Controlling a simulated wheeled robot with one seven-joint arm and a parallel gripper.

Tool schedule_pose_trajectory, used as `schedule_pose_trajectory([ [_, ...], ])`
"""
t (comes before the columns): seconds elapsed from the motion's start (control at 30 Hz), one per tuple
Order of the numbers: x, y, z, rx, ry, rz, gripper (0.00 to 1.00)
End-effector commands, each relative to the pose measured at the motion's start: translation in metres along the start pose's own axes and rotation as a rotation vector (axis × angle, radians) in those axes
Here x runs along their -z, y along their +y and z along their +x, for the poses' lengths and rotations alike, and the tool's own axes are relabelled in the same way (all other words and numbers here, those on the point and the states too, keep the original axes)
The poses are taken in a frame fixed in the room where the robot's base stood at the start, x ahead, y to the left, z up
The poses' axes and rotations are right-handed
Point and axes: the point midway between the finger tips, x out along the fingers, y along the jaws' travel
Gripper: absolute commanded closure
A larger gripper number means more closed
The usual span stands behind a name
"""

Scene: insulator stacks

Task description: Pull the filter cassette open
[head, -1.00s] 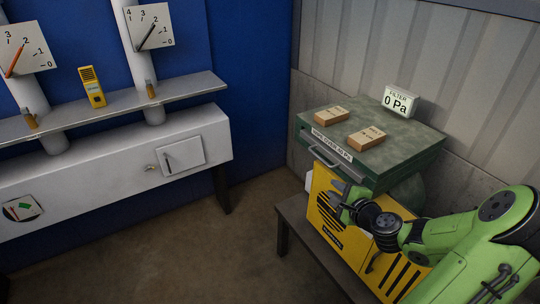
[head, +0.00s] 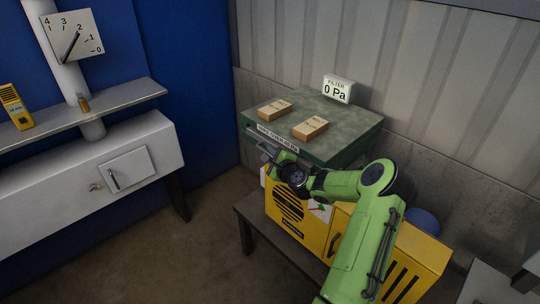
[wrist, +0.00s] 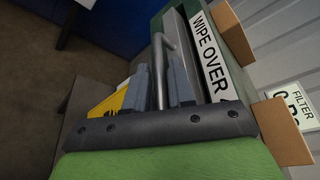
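The filter cassette appears to be the dark green drawer-like box (head: 345,118) with a worn top, above a yellow unit. A "WIPE OVER" label (wrist: 212,58) runs along its front edge. Its grey bar handle (wrist: 168,42) shows in the wrist view. My gripper (head: 268,152) is at the front of the box; in the wrist view its two grey fingers (wrist: 160,88) stand on either side of the bar. The fingers look apart, with narrow gaps beside the bar; firm contact is not visible. In the head view, my gripper and wrist hide most of the handle.
Two small tan blocks (head: 274,110) (head: 310,128) lie on the box. A "FILTER 0 Pa" display (head: 338,89) stands behind them. The yellow unit (head: 284,211) sits on a dark bench (head: 247,213). A white cabinet (head: 70,170) stands left; floor between is clear.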

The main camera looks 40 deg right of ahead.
Motion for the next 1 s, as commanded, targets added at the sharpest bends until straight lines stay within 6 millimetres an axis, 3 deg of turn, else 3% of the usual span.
schedule_pose_trajectory([
  [0.3,0.0000,0.0000,0.0050,-0.001,0.000,-0.001,0.78],
  [0.47,0.0000,0.0000,0.0048,-0.001,0.000,-0.001,1.00],
  [1.0,-0.0080,0.0058,0.0020,-0.005,-0.002,-0.001,1.00],
])
